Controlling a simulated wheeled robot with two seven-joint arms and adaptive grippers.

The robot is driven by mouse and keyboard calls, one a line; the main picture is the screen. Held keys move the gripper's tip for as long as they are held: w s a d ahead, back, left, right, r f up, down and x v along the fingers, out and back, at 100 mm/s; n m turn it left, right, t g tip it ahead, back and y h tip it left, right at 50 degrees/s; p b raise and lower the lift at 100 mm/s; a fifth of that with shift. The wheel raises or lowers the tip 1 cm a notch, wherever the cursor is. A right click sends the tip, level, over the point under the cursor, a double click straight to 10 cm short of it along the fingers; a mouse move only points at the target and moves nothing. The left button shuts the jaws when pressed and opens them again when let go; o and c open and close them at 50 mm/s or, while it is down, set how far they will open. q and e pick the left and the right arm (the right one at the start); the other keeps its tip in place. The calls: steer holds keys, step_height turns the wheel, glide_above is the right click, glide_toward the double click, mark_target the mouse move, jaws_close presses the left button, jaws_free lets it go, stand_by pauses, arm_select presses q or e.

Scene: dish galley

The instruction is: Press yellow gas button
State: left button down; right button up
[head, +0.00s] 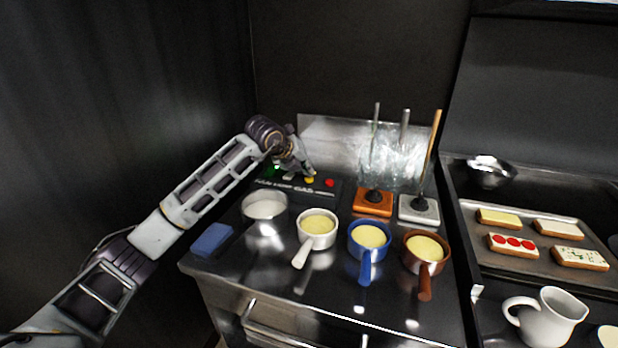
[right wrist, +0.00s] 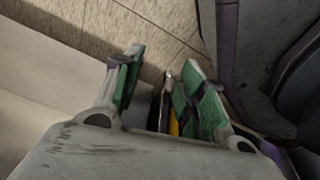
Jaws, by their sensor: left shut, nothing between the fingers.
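The dark gas panel (head: 292,192) with white lettering lies at the back left of the counter. It carries a green button (head: 277,168), a yellow button (head: 309,181) and a red button (head: 330,183). My left gripper (head: 311,173) is shut and empty, its tips pointing down just at the yellow button and partly covering it. I cannot tell whether they touch it. My right gripper (right wrist: 166,85) shows in the right wrist view, its green-padded fingers apart, with no object clearly held.
Several pots stand in front of the panel, including a white one (head: 317,228) and a blue one (head: 369,240). A blue sponge-like block (head: 212,239) lies at the left. Orange (head: 373,203) and white blocks stand right of the panel. A tray (head: 470,215) of toasts is farther right.

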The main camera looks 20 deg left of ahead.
arm_select(q)
steer(key=shift+r, duration=0.55)
steer(key=shift+r+p, duration=1.65)
steer(key=shift+r, duration=0.85)
step_height(320, 180, up, 21)
steer(key=p, duration=2.1)
steer(key=shift+r+p, duration=0.55)
